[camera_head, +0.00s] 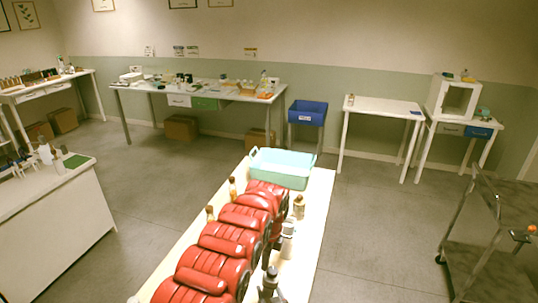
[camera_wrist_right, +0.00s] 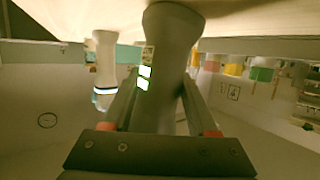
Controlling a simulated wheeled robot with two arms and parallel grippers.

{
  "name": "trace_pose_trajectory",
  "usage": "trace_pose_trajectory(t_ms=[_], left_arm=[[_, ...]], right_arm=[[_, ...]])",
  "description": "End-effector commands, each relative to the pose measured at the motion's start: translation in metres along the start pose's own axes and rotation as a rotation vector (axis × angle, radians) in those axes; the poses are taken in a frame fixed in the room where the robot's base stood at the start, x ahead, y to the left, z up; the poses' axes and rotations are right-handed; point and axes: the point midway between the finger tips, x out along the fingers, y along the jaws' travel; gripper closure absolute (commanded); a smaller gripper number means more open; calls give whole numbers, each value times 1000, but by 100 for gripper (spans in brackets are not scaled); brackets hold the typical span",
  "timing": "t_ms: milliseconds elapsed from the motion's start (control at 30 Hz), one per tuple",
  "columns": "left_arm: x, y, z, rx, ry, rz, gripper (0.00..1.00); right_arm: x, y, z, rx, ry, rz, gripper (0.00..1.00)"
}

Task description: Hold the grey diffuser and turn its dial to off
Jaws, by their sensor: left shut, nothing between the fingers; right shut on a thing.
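In the right wrist view the grey diffuser (camera_wrist_right: 167,60) stands between the two fingers of my right gripper (camera_wrist_right: 162,88), which is shut on it. Small lit panels glow on its side. Its dial cannot be made out, and its lower part in the picture is hidden behind the gripper. In the head view a dark grey shape (camera_head: 269,282) shows at the bottom edge of the near table (camera_head: 312,215). I cannot tell there how much is gripper and how much is diffuser. My left gripper is shut and empty, with little detail to see.
A white bottle (camera_head: 287,240) and a cream bottle (camera_head: 299,206) stand along the right side of the table. Shiny red ribbed things (camera_head: 225,238) fill its middle, with amber bottles (camera_head: 232,188) to their left. A teal tray (camera_head: 283,168) sits at the far end.

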Motion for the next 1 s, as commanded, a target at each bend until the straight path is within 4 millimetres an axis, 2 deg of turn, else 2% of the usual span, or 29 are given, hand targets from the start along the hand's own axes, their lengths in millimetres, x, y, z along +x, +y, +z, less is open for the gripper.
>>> trace_pose_trajectory(t_ms=[200, 300, 800, 1000], left_arm=[[-31, -2, 2, -2, -2, -5, 100], [-37, -1, 2, -2, -3, -4, 100], [-40, -4, 10, -8, -27, -6, 100], [-46, -1, 5, -5, -29, -10, 100]], right_arm=[[0, 1, 0, 1, 0, 2, 100], [0, 1, 0, 1, 0, 3, 100], [0, 2, 0, 1, -1, 4, 100], [0, 2, 0, 1, -1, 4, 100]])
